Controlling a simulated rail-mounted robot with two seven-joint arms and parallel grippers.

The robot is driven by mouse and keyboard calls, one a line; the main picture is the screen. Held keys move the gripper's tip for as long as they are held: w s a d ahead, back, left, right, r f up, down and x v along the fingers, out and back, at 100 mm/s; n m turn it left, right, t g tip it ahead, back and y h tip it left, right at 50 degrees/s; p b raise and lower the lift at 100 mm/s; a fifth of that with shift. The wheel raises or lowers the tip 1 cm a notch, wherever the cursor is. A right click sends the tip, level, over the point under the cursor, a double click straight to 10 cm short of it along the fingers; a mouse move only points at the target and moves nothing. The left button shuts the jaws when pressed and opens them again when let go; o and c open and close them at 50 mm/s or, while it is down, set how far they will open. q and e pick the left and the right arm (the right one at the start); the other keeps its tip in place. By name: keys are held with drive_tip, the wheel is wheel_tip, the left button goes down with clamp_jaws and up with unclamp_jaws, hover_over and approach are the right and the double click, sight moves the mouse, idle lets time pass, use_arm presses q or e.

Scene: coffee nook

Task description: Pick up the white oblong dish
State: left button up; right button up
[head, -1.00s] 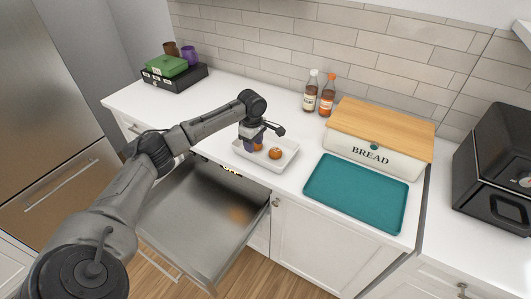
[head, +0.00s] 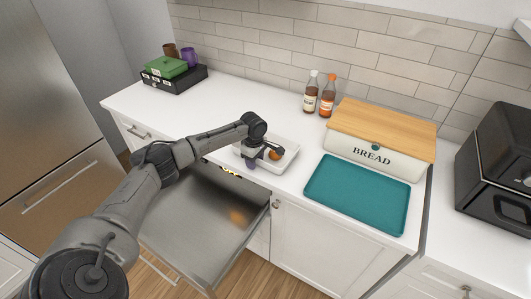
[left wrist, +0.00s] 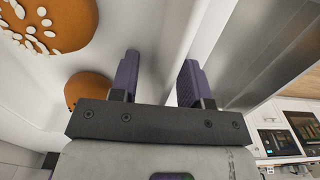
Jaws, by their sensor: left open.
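The white oblong dish (head: 289,161) sits on the white counter just behind the open drawer. It holds round brown pastries; one pastry (head: 275,154) shows in the head view, and two pastries, one with white flakes (left wrist: 48,24), show in the left wrist view. My left gripper (head: 250,164) is at the dish's front-left side, pointing down. In the left wrist view its purple fingers (left wrist: 158,80) are apart, with the dish's pale wall (left wrist: 168,50) running between them. I cannot tell whether either finger touches the wall. My right gripper is not in view.
An open metal drawer (head: 195,215) juts out below the dish. A teal tray (head: 357,193) and a bread box (head: 375,157) are to the right. Two bottles (head: 319,94) stand at the back. A black box (head: 174,81) with a green box is at the far left.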

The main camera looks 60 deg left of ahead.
use_arm(q)
clamp_jaws()
idle(0.3)
drive_tip(key=shift+f, duration=0.1)
idle(1.0)
